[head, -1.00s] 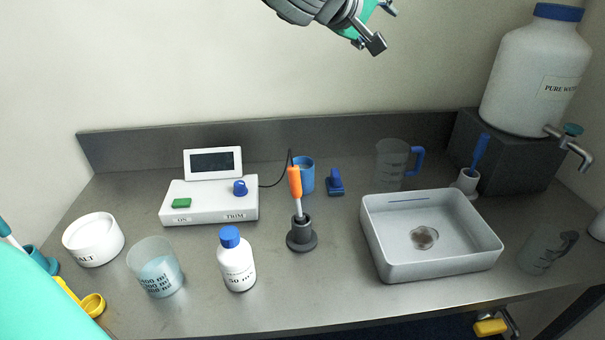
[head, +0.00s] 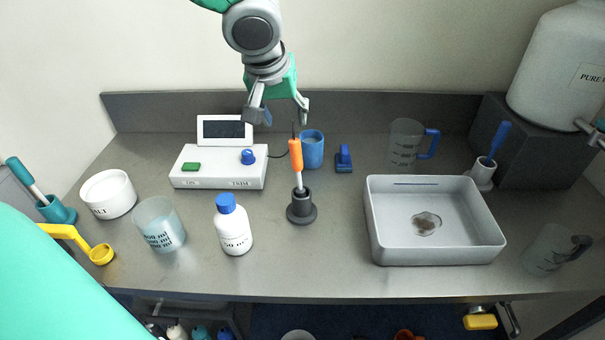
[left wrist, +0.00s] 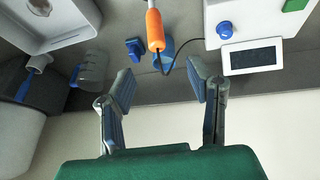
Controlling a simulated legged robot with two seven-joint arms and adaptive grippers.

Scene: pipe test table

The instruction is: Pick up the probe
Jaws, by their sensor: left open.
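The probe (head: 296,155) has an orange handle and a pale shaft. It stands upright in a dark grey round holder (head: 301,210) near the middle of the bench, its lower end hidden in the holder. A dark cable runs from its top to the white meter (head: 218,175). My left gripper (head: 277,112) is open and empty above and behind the probe, not touching it. In the left wrist view the orange handle (left wrist: 155,30) lies beyond the open fingers (left wrist: 160,77), close to the line between them. My right gripper is not in view.
A blue cup (head: 312,150) stands just behind the probe, and a small blue item (head: 344,159) is right of it. A white bottle (head: 233,228) stands front left. A grey tray (head: 435,255) is on the right. Bench in front of the holder is clear.

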